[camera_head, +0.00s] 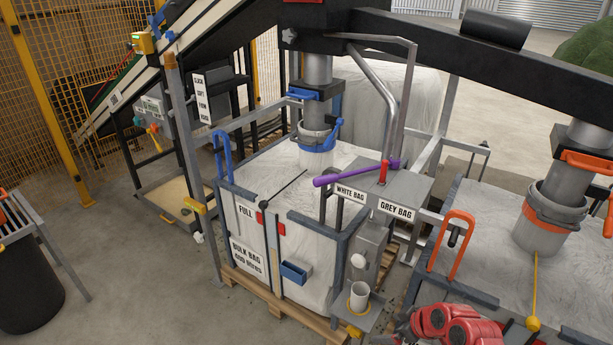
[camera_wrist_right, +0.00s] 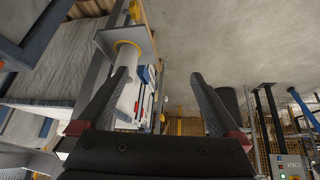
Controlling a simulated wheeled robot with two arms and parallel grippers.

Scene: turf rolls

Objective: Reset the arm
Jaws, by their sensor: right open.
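My right gripper (camera_head: 428,322) shows as red and dark parts at the bottom right of the head view, just right of the small cup holder. In the right wrist view its two dark fingers (camera_wrist_right: 160,78) stand wide apart with nothing held between them. A white cup (camera_head: 359,296) sits in a yellow ring on a grey bracket (camera_head: 352,318). The cup (camera_wrist_right: 127,62) also shows in the wrist view, beyond and partly hidden by the left-hand finger. My left gripper is not in the head view.
A purple lever (camera_head: 345,174) lies over the grey box with "WHITE BAG" and "GREY BAG" signs. Bulk bags (camera_head: 310,265) in frames stand on pallets (camera_head: 285,312) under two spouts. An orange handle (camera_head: 452,243) rises at the right. Concrete floor (camera_head: 140,290) is open at the left.

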